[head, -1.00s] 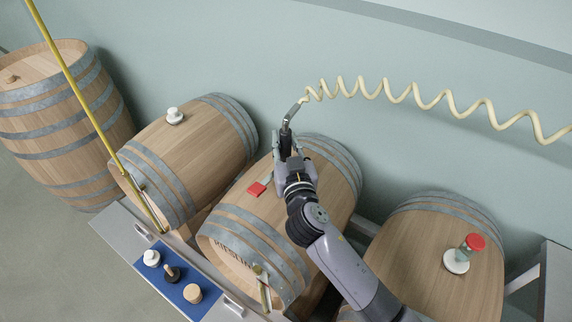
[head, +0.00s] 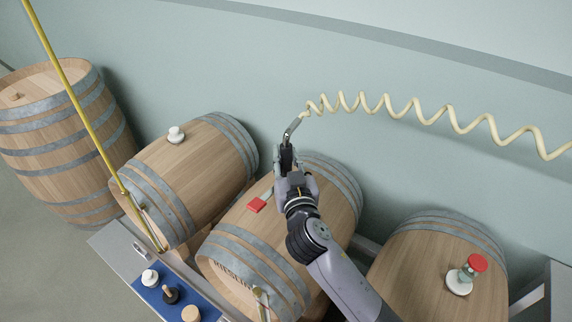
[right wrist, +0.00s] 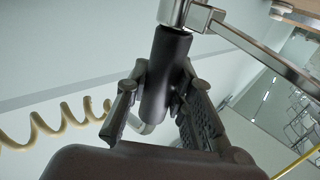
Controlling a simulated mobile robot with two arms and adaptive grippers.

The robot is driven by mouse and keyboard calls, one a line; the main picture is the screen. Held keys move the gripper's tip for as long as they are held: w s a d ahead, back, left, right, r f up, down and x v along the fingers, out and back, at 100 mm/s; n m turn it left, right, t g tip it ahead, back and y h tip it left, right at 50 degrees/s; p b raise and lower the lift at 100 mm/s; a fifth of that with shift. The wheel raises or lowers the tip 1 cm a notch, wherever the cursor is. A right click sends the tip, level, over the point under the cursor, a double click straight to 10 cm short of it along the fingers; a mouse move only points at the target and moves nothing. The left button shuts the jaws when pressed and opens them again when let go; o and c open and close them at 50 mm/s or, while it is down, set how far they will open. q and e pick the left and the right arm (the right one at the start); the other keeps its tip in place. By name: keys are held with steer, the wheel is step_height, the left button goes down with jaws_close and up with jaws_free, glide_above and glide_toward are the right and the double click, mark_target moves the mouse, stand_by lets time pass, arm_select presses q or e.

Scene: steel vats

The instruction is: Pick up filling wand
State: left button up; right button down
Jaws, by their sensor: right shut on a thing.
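The filling wand (head: 292,130) has a black grip and a bent metal end joined to a cream coiled hose. My right gripper (head: 287,162) is shut on the wand's black grip above the middle barrel (head: 240,228). In the right wrist view the black grip (right wrist: 166,75) stands between the two fingers of my right gripper (right wrist: 160,100), with a metal fitting and a long metal tube (right wrist: 262,50) at its top. My left gripper is not in view.
The coiled hose (head: 415,97) runs right along the wall. A red-topped fitting (head: 475,264) stands on the right barrel (head: 425,258). A white bung (head: 176,134) sits on the left barrel (head: 190,160). Several stoppers lie on a blue mat (head: 151,296). A yellow pole (head: 75,95) crosses the left.

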step_height(320, 180, up, 19)
steer(key=b, duration=0.1)
steer(key=shift+f, duration=0.2)
steer(key=c, duration=2)
jaws_free()
jaws_close()
